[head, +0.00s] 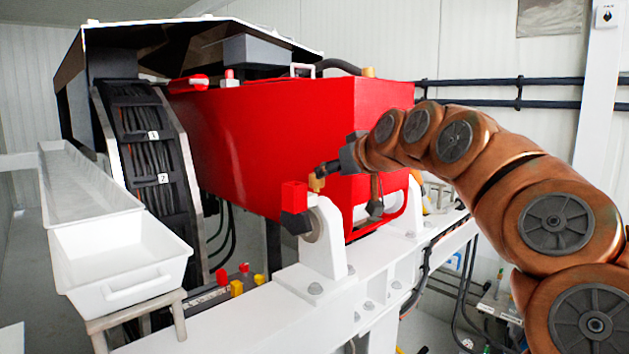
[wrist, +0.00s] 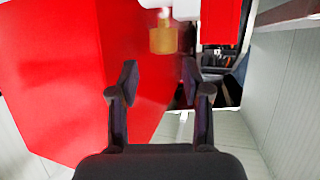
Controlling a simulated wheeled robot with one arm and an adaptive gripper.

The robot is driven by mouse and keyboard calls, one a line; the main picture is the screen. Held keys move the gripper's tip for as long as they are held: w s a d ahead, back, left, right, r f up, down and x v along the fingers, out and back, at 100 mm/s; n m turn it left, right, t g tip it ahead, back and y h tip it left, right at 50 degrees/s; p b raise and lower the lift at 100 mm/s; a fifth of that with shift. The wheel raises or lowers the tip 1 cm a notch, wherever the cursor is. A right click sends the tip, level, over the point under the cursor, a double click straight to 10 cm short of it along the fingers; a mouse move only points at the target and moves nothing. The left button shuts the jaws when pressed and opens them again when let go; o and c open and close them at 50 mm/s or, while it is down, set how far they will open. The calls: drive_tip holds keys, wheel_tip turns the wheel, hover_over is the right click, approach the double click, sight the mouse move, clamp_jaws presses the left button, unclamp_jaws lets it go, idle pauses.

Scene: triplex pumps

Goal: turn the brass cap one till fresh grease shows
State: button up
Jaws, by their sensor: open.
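The brass cap (head: 316,184) sits at the top of the white bearing bracket (head: 326,238), beside a red block (head: 294,196). In the wrist view the brass cap (wrist: 163,38) is ahead of my fingers, near the top of the picture, between their lines but beyond the tips. My gripper (head: 326,170) comes in from the right in the head view, and its dark fingers overlap the top of the cap there. In the wrist view my gripper (wrist: 160,84) has its two fingers spread with nothing between them. I see no grease on the cap.
A large red housing (head: 290,140) stands right behind the cap and fills the left of the wrist view. A white tray (head: 120,262) stands at the left, next to a cable chain (head: 150,150). A white beam (head: 240,318) runs beneath the bracket.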

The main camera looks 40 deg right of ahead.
drive_tip(key=p+x, duration=0.1)
drive_tip(key=x, duration=0.6)
drive_tip(key=shift+w+a+f, duration=0.1)
drive_tip(key=shift+w+a, duration=0.05)
drive_tip(key=shift+w, duration=0.1)
drive_tip(key=shift+c, duration=0.4)
drive_tip(key=c, duration=0.8)
drive_tip(key=shift+f+b, duration=0.15)
drive_tip(key=shift+b, duration=0.15)
